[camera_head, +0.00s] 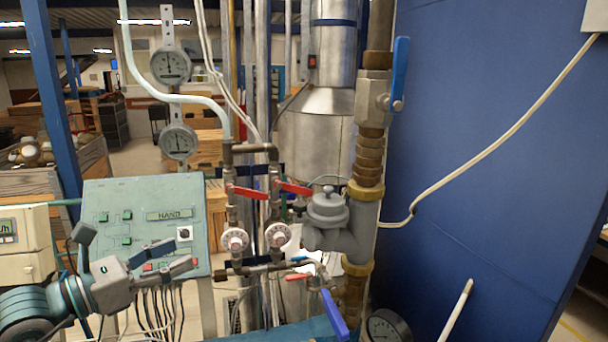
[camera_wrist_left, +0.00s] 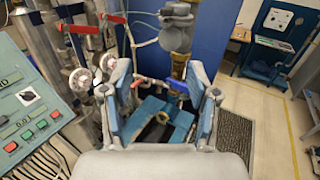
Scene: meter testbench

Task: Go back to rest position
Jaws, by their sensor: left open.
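My left gripper (camera_head: 172,258) is in front of the lower part of the green control panel (camera_head: 135,198) in the head view, pointing right. Its two blue-padded fingers are apart, with nothing between them. In the left wrist view the left gripper (camera_wrist_left: 160,95) also shows wide open and empty. Beyond the fingers are blue metal parts and a blue-handled valve, apart from the gripper as far as I can tell. My right gripper shows in neither view.
Pipes with red-handled valves (camera_head: 248,192), white round knobs (camera_head: 235,240) and a brass-fitted meter (camera_head: 328,210) stand right of the gripper. Two gauges (camera_head: 171,67) hang above. A blue wall (camera_head: 490,150) fills the right. Open floor (camera_wrist_left: 262,115) shows in the wrist view.

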